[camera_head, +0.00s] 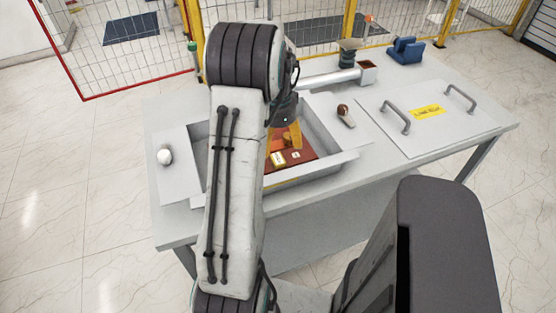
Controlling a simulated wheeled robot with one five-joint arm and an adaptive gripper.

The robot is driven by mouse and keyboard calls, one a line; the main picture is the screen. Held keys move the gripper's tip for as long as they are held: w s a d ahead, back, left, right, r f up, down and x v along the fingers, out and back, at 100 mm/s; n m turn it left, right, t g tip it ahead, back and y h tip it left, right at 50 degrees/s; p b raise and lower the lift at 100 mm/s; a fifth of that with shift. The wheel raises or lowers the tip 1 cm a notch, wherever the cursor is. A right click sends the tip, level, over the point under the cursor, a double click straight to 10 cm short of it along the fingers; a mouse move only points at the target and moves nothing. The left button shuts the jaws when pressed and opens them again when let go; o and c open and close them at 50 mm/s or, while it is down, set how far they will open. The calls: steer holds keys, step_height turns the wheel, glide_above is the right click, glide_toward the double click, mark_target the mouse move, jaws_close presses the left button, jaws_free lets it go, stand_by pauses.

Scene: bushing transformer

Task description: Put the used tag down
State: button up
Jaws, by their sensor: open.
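My gripper (283,143) has orange-yellow fingers and hangs open, pointing down over an open grey box sunk in the table (333,163). On the reddish-brown floor of the box (308,162) lie a small yellow tag-like piece (278,159) and a smaller pale piece (296,155). Both are just below and in front of the fingers. I cannot tell which of them is the used tag. An orange-brown round part (287,140) shows between the fingers. My arm hides the left part of the box, and the contact at the fingertips is too small to make out.
A grey cover with two handles and a yellow label (428,112) lies at right. A pale horizontal pipe (330,79) and blue block (405,50) stand behind. Fencing runs beyond.

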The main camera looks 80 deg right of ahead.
mark_target(278, 158)
steer(key=shift+w+d+f+p, duration=0.15)
steer(key=shift+f+p, duration=0.1)
steer(key=shift+f, duration=1.55)
steer(key=shift+s+d+f+p, duration=0.1)
steer(key=shift+f+p, duration=0.1)
steer(key=shift+f, duration=1.55)
steer(key=c, duration=1.1)
steer(key=shift+c, duration=0.5)
steer(key=shift+r, duration=0.2)
steer(key=shift+r, duration=0.65)
step_height(278, 158, up, 3)
steer(key=shift+w+d+f+b, duration=0.1)
steer(key=shift+f+b, duration=0.05)
steer(key=shift+b, duration=0.15)
steer(key=s+a+r, duration=0.1)
steer(key=s+r, duration=0.1)
steer(key=s, duration=0.1)
steer(key=s+a+r+b, duration=0.1)
steer(key=s+r, duration=0.1)
steer(key=s, duration=0.2)
steer(key=s+a+r, duration=0.1)
steer(key=s+r, duration=0.1)
steer(key=s, duration=0.2)
steer(key=shift+s+a+r, duration=0.1)
steer(key=shift+a+r, duration=0.25)
